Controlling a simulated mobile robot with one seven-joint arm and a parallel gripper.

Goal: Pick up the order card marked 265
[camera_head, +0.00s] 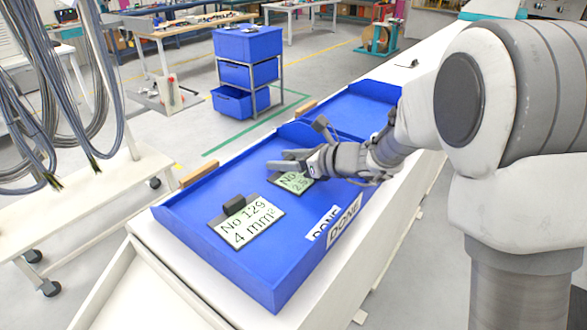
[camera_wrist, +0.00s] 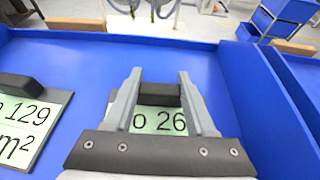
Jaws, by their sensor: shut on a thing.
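The order card marked 265 (camera_head: 291,183) lies in the blue tray marked DONE (camera_head: 190,205), partly hidden by my gripper in the head view. In the wrist view the card (camera_wrist: 158,122) shows "o 26", with the rest of its text covered. My gripper (camera_wrist: 158,82) has its two fingers on either side of the card's black grip block (camera_wrist: 160,94) and is shut on it. A second card marked No 129, 4 mm² (camera_head: 247,222), with its own black block, lies flat in the tray to the left of my gripper.
Another blue tray (camera_head: 350,108) adjoins at the back. Both stand on a white bench (camera_head: 345,262). Cables (camera_head: 62,110) hang over a white cart (camera_head: 90,190) at the left. Blue bins (camera_head: 247,73) on a rack stand on the floor behind. The tray's front part is clear.

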